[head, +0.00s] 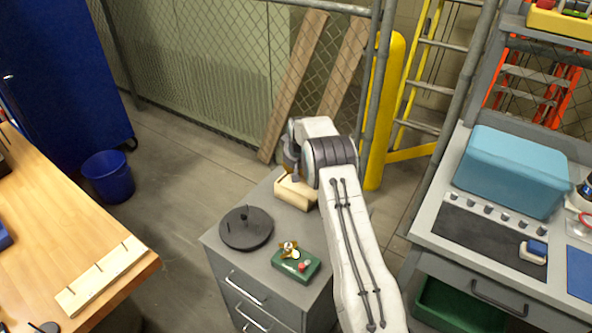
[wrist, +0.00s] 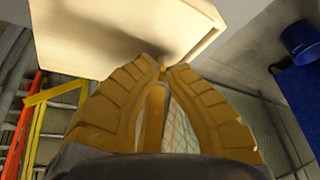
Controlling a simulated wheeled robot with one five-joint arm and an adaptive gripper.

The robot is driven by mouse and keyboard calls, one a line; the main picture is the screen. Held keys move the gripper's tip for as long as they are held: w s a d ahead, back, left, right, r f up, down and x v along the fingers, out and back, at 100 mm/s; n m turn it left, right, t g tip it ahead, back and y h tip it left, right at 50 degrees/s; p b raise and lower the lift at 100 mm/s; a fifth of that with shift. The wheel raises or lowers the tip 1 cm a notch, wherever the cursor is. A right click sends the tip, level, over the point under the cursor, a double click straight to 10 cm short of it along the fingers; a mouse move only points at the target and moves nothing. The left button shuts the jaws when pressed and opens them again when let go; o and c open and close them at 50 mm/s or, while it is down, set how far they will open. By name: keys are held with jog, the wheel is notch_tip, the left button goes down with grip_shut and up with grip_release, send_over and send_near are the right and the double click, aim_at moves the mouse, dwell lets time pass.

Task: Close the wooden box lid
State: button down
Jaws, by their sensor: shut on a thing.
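The wooden box (head: 297,192) is pale wood and stands on the back of a grey drawer cabinet. My gripper (head: 291,174) is at the box's far left top, partly hidden behind my own arm. In the wrist view the box (wrist: 105,35) fills the upper part as a broad pale panel with a rim along its right side. My gripper's two ochre fingers (wrist: 163,68) meet at the wood's lower edge, shut on a small piece there that looks like part of the lid. The lid's exact angle is hard to tell.
On the grey cabinet (head: 212,242) are a dark round disc with a peg (head: 246,228) and a green box (head: 296,264) with small parts on it. A wooden bench stands left, a grey workbench with a teal case (head: 512,170) right. A mesh fence is behind.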

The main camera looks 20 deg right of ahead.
jog(key=shift+w+a+f+b, duration=0.15)
jog(key=shift+w+a+b, duration=0.05)
jog(key=shift+w+b, duration=0.2)
jog(key=shift+w+a+f+b, duration=0.15)
jog(key=shift+w+b, duration=0.1)
jog(key=shift+w, duration=0.15)
jog(key=shift+w+a+r, duration=0.25)
jog(key=shift+w+r, duration=0.05)
jog(key=c, duration=1.4)
grip_release()
jog(key=shift+w+f, duration=0.1)
jog(key=shift+w, duration=0.15)
jog(key=o, duration=0.3)
jog(key=shift+v, duration=6.05)
jog(key=shift+s+f, duration=0.1)
jog(key=shift+s, duration=0.05)
